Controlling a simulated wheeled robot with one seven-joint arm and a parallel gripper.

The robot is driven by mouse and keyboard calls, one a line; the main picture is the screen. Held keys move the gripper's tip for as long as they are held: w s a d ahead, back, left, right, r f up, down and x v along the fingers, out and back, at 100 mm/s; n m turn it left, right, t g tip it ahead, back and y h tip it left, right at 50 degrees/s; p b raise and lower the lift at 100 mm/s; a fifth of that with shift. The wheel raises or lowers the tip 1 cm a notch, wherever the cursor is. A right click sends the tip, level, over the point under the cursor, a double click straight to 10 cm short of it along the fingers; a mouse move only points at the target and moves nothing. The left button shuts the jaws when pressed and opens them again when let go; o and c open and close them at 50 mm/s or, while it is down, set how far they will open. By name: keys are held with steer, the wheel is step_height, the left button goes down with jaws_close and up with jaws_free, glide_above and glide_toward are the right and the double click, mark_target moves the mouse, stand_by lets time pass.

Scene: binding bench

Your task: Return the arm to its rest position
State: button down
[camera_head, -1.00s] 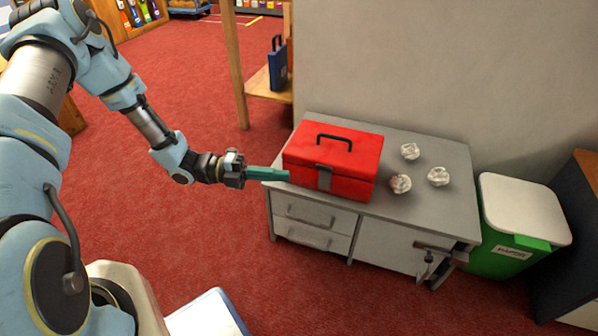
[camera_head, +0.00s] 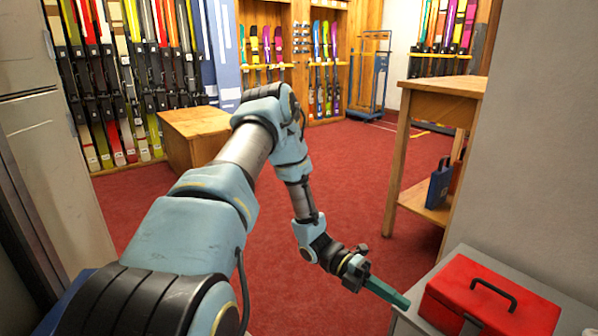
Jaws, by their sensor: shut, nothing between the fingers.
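My gripper (camera_head: 388,293) is at the lower middle of the head view, at the end of my light-blue arm. Its teal fingers are shut, with nothing seen between them. They point right and down toward the red toolbox (camera_head: 470,300). The fingertips appear close to the toolbox's left side; I cannot tell the exact gap. The toolbox is closed, with a black handle on its lid, and sits on a grey cabinet (camera_head: 447,262) cut off by the bottom edge.
A wooden table (camera_head: 440,85) with a blue case (camera_head: 439,185) on its lower shelf stands beyond the toolbox. A wooden box (camera_head: 196,130) stands by the ski racks (camera_head: 120,75) at left. Red carpet (camera_head: 345,170) between is clear. A wall (camera_head: 545,120) rises at right.

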steer(key=w+a+r+m+t+y, duration=0.2)
steer(key=a+r+m+t+y, duration=0.3)
steer(key=a+m, duration=0.5)
steer(key=w+a+r+m+t+y, duration=0.2)
steer(key=a+r+m+t+y, duration=0.15)
steer(key=a+r+m, duration=0.6)
steer(key=w+a+r+m+t+y, duration=0.25)
steer(key=a+m+t, duration=0.25)
steer(key=a+m, duration=0.5)
step_height(320, 180, up, 28)
steer(key=a+n+p, duration=0.2)
steer(key=p, duration=2.6)
steer(key=shift+f, duration=0.15)
